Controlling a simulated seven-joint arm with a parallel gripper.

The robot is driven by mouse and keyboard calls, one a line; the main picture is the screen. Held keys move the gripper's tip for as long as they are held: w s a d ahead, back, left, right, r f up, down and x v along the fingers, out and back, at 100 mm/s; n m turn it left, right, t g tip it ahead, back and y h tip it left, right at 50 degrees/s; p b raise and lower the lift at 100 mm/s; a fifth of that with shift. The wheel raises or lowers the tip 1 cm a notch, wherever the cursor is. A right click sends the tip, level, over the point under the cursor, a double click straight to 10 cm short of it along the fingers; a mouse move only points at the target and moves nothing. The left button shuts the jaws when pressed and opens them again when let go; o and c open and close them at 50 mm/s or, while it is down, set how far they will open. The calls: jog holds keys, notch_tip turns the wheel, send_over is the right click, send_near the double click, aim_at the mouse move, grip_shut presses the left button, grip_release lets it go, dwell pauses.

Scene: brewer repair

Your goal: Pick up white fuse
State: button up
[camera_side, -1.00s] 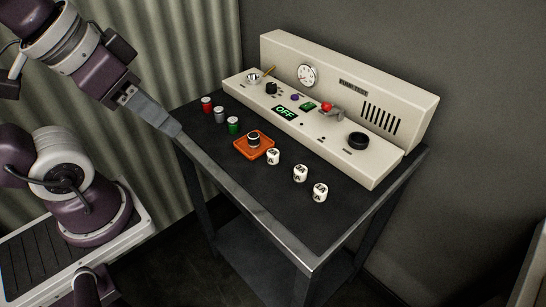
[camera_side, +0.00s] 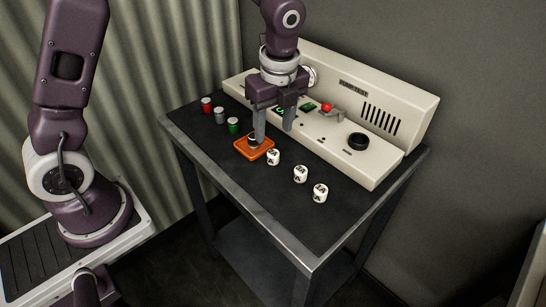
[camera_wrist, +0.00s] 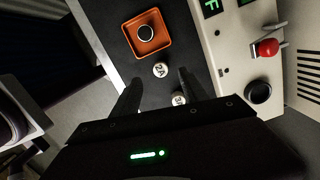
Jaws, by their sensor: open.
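Three white fuses with black markings stand in a slanting row on the dark table: the nearest to the orange tray (camera_side: 273,157), a middle one (camera_side: 300,174) and a front one (camera_side: 320,192). In the wrist view one white fuse (camera_wrist: 160,69) reads 2A, and another (camera_wrist: 178,99) is partly hidden by my right finger. The third is not visible there. My gripper (camera_side: 274,137) points down, open and empty, above the area by the orange tray. In the wrist view its fingers (camera_wrist: 158,86) are spread, with the 2A fuse showing beyond and between them.
The orange tray (camera_side: 242,147) holds a round piece with a pale top. Red (camera_side: 207,105), grey (camera_side: 220,115) and green (camera_side: 233,126) cylinders stand to its left. The cream control panel (camera_side: 400,115), with a red-tipped lever and black knob, lines the table's back. The table front is clear.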

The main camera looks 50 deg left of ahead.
aim_at(273, 153)
notch_tip(273, 153, down, 7)
jog(key=shift+a+f, duration=0.1)
grip_shut()
